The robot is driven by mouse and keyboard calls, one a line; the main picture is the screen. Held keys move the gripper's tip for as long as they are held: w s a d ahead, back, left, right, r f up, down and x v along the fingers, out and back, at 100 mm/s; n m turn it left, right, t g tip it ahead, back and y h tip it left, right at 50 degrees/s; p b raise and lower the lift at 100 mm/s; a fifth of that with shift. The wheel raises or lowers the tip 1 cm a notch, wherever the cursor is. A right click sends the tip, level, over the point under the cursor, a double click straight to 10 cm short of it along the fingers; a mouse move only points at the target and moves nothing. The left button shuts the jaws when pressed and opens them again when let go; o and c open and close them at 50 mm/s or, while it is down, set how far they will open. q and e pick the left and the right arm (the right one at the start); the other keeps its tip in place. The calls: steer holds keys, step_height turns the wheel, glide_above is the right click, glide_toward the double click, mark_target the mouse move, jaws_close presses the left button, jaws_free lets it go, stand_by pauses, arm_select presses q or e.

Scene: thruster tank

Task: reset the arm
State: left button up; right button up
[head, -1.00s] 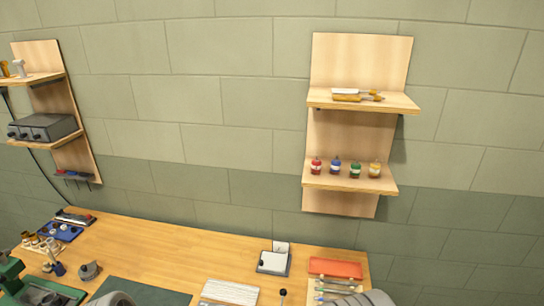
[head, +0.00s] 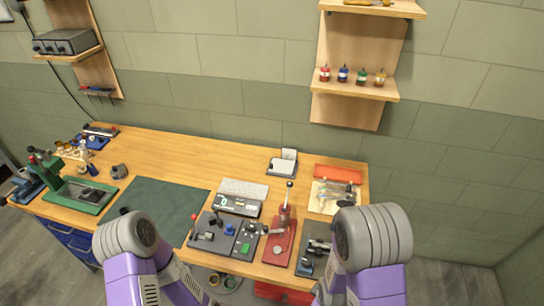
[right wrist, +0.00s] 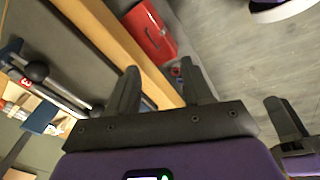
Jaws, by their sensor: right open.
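My right gripper (right wrist: 159,68) shows in the right wrist view with its two dark fingers apart and nothing between them. It is by the wooden table edge (right wrist: 130,42). Part of what looks like my left gripper (right wrist: 284,118) shows at the right side of that view; its finger gap cannot be made out. In the head view both my purple and grey arms come up at the bottom, in front of the workbench (head: 165,150), and their grippers are hidden from view.
The bench holds a green mat (head: 155,208), a green press (head: 75,190), a scale (head: 238,205), a red-based lever tool (head: 281,240) and a grey tray of parts (head: 222,240). Wall shelves (head: 355,88) hold small bottles. A red toolbox (right wrist: 150,33) is below the bench.

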steer(key=s+a+f+m+g+y+b, duration=0.1)
steer(key=s+a+f+m+y+b, duration=0.1)
steer(key=s+f+m+b, duration=0.2)
steer(key=s+a+f+m+g+y+b, duration=0.1)
steer(key=s+a+f+m+y+b, duration=0.1)
steer(key=f+m, duration=0.7)
step_height(320, 180, down, 3)
steer(key=shift+s+a+b, duration=0.85)
steer(key=shift+s+b, duration=0.15)
steer(key=shift+b, duration=0.15)
steer(key=shift+c, duration=0.7)
steer(key=shift+a, duration=0.1)
